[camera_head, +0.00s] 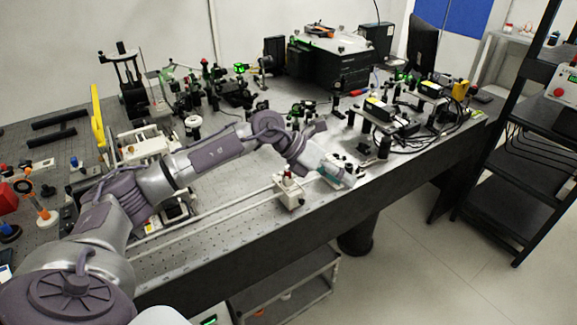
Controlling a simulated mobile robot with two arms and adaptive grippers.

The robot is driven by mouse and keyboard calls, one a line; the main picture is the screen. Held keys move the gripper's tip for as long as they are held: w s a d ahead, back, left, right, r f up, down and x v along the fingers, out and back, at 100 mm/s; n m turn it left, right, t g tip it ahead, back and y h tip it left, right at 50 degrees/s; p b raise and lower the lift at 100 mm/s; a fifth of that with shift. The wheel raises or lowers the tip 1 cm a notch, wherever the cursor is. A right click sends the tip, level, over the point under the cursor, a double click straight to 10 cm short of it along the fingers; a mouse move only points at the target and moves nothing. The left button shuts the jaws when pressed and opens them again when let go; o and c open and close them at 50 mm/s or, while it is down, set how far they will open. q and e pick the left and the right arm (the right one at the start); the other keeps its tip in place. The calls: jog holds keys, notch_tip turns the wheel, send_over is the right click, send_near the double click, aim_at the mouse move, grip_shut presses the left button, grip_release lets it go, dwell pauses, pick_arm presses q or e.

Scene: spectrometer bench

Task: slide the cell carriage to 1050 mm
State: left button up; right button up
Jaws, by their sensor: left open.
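The cell carriage (289,196) is a small white block with a red knob on top. It sits on a pair of light rails (225,208) along the front of the optical bench. My left arm reaches in from the lower left and over the bench. My left gripper (345,172) is open, at the right of the carriage and apart from it. The fingertips are small and partly hidden in this view, and I see nothing held. The scale marks along the rails are too small to read. My right gripper is not in view.
Optics and mounts crowd the back of the bench (215,262). A large black instrument (330,68) stands at the back. Cabled modules (385,108) stand at the right. A black shelf rack (515,190) is beyond the bench's right end. The front strip near the rails is mostly clear.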

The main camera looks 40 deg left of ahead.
aim_at(286, 167)
pick_arm(q)
jog(key=s+a+r+g+y, duration=0.1)
jog(key=s+a+r+y, duration=0.2)
jog(key=a, duration=0.6)
jog(key=a+r+y, duration=0.2)
jog(key=a+y, duration=0.3)
jog(key=a, duration=0.4)
jog(key=shift+m+h, duration=0.3)
jog(key=shift+m, duration=0.1)
jog(key=p+x, duration=0.1)
jog(key=x, duration=0.3)
jog(key=p+x, duration=0.1)
jog(key=x, duration=0.3)
jog(key=p+x, duration=0.2)
jog(key=x, duration=0.2)
jog(key=shift+d, duration=0.4)
jog(key=shift+w+d+f, duration=0.1)
jog(key=shift+w+f, duration=0.1)
jog(key=shift+f, duration=0.5)
jog(key=shift+c, duration=0.3)
grip_shut()
